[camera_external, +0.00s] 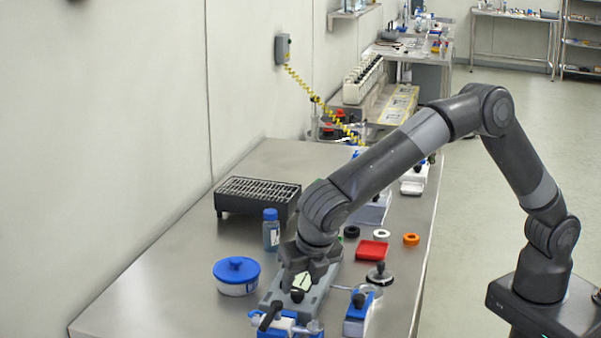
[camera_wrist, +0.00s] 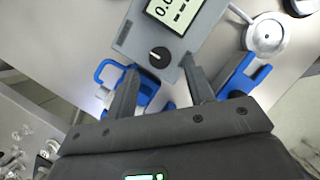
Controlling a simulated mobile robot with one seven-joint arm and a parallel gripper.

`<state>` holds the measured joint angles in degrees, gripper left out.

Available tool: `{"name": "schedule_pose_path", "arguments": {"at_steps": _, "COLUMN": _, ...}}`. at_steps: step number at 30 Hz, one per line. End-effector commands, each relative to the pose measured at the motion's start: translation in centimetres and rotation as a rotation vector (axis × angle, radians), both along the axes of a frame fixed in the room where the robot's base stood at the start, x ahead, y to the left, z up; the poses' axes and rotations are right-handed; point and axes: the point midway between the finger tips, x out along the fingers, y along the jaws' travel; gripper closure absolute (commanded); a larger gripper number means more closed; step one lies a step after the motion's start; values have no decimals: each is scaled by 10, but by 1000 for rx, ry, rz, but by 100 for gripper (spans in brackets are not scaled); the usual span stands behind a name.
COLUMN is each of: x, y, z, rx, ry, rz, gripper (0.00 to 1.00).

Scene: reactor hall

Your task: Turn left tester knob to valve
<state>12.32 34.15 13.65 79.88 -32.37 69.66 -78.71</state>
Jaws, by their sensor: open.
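A grey tester (camera_wrist: 192,42) with a lit display (camera_wrist: 175,12) lies in front of my gripper in the wrist view. One black round knob (camera_wrist: 159,54) with a white mark sits near its end, below the display. In the external view the tester (camera_external: 320,285) lies at the near end of the bench, partly covered by my gripper (camera_external: 300,287). My gripper, in the wrist view (camera_wrist: 160,66), is open, with one finger on each side of the knob. I cannot tell whether the fingers touch it. The dial markings are too small to read.
Blue clamp-like devices (camera_external: 358,314) stand near the tester. A blue-lidded tub (camera_external: 237,276) and a blue-capped bottle (camera_external: 271,234) stand left. A black grated box (camera_external: 257,197), a red tray (camera_external: 372,250) and small rings lie farther back. The bench's left front is clear.

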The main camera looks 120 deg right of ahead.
Motion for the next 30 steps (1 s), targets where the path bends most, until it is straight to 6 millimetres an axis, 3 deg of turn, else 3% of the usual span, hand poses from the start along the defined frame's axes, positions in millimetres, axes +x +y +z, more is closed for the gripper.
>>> {"name": "schedule_pose_path", "arguments": {"at_steps": 6, "x": 0, "y": -10, "z": -23, "rx": 0, "ry": 1, "rz": -2, "gripper": 52}}
{"name": "schedule_pose_path", "arguments": {"at_steps": 17, "x": 0, "y": -12, "z": -28, "rx": 0, "ry": 0, "rz": -1, "gripper": 52}}
{"name": "schedule_pose_path", "arguments": {"at_steps": 30, "x": 0, "y": -11, "z": -27, "rx": 0, "ry": 0, "rz": -1, "gripper": 88}}
